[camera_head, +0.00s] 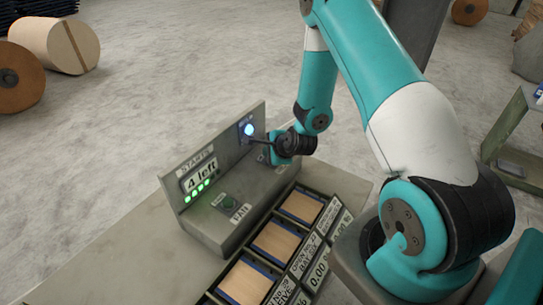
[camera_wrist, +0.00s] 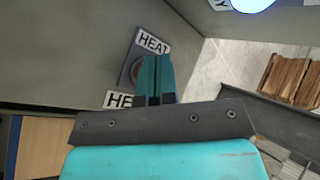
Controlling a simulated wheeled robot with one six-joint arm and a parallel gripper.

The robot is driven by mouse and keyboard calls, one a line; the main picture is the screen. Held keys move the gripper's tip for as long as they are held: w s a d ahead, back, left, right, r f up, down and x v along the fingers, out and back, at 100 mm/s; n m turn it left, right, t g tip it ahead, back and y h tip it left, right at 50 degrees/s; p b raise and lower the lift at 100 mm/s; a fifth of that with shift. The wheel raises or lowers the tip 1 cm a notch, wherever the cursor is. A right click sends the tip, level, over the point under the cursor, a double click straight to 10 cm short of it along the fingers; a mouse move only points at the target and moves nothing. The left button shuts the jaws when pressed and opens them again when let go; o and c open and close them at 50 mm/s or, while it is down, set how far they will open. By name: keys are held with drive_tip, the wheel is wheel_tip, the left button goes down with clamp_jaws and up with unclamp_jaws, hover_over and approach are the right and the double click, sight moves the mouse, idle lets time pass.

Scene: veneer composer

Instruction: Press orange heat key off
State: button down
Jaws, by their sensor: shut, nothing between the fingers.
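The heat key (camera_wrist: 134,72) shows in the wrist view as a dark reddish round part on a grey plate, mostly hidden behind my fingers. A white HEAT label (camera_wrist: 152,42) sits just above it. My gripper (camera_wrist: 157,58) is shut and empty, its teal fingertips over the key; I cannot tell whether they touch it. In the head view my gripper (camera_head: 251,141) is at the upright panel of the grey console (camera_head: 214,236), just below a lit bluish-white lamp (camera_head: 248,129). The key is not distinguishable there.
A second label (camera_wrist: 118,99), partly hidden, begins HE. The console has a "4 left" display (camera_head: 201,178), several green lights (camera_head: 197,192) and a green key (camera_head: 229,201). Wooden pieces in trays (camera_head: 301,207) lie in front. A green stand (camera_head: 515,150) is at right.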

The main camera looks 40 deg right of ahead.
drive_tip(key=shift+f, duration=0.35)
idle(0.4)
drive_tip(key=shift+r+p, duration=0.45)
drive_tip(key=shift+r, duration=0.4)
wheel_tip(320, 180, up, 5)
drive_tip(key=p, duration=0.4)
